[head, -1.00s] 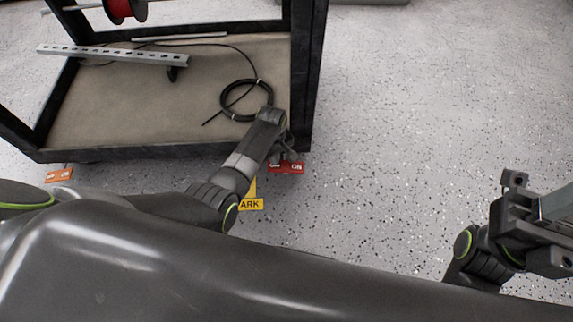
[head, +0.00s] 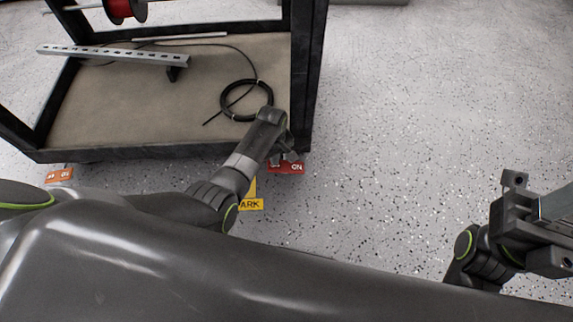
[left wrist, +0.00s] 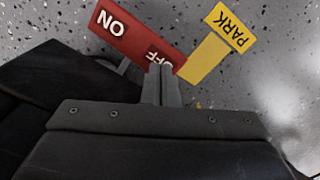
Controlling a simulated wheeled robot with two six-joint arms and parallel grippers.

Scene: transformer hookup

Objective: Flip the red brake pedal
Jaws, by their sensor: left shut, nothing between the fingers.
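The red brake pedal (head: 290,168) sits at the foot of the cart's front right corner. In the left wrist view the red pedal (left wrist: 135,40) carries the words ON and OFF. My left gripper (head: 283,152) is just over it, pointing down. In the left wrist view the left gripper (left wrist: 160,70) is shut and empty, with its tips over the OFF end. They hide part of that word; I cannot tell whether they touch it. My right gripper (head: 515,190) is at the right edge, away from the cart; its jaws are unclear.
A yellow PARK tag (head: 250,203) is beside the red pedal, also in the left wrist view (left wrist: 232,28). The cart shelf (head: 120,115) holds a cable coil (head: 246,100) and slotted rail (head: 112,54). Floor to the right is clear.

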